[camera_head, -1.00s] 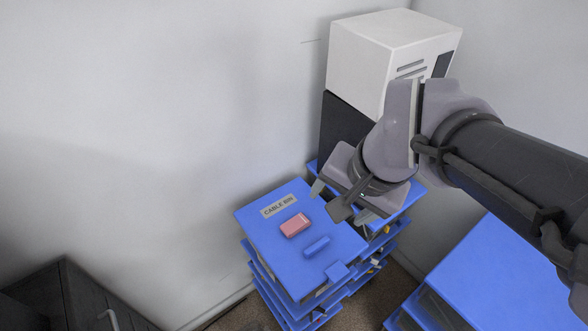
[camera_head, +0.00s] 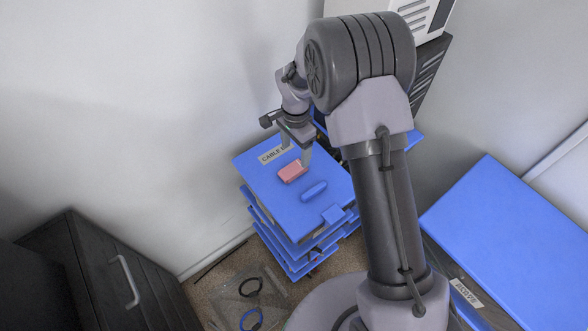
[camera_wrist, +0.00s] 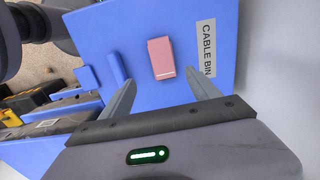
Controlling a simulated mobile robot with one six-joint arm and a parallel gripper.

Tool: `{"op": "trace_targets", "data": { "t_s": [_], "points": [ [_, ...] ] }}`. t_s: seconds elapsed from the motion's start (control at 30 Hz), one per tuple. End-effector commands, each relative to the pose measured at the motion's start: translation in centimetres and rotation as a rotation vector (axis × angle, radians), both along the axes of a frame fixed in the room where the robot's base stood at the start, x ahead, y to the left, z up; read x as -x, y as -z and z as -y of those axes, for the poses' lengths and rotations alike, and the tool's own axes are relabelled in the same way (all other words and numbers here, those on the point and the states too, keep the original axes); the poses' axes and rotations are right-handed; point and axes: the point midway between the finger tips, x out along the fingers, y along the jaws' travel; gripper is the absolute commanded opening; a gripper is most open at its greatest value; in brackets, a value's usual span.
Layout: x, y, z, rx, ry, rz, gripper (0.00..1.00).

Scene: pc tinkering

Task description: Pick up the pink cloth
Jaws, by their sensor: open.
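The pink cloth (camera_head: 292,172) is a small folded block lying on the blue lid of the cable bin (camera_head: 262,184). It also shows in the wrist view (camera_wrist: 161,58), beyond the fingertips and between their lines. My gripper (camera_head: 298,152) is above the lid, just behind the cloth in the head view. Its two fingers are spread and empty in the wrist view (camera_wrist: 160,88). I cannot tell the exact height of the fingertips above the lid.
A blue handle (camera_head: 314,190) lies on the lid beside the cloth. The "CABLE BIN" label (camera_wrist: 208,48) is on the other side. A wall stands behind the bin. A dark drawer unit (camera_head: 105,270) is at left and another blue-topped box (camera_head: 510,225) at right.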

Motion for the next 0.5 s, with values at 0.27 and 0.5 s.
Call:
{"op": "trace_targets", "data": {
  "t_s": [0.27,0.5],
  "points": [
    [-0.1,4.1,0.0,-0.001,-0.001,0.000,0.71],
    [-0.6,8.5,-0.3,0.000,0.000,-0.001,0.71]
  ]
}}
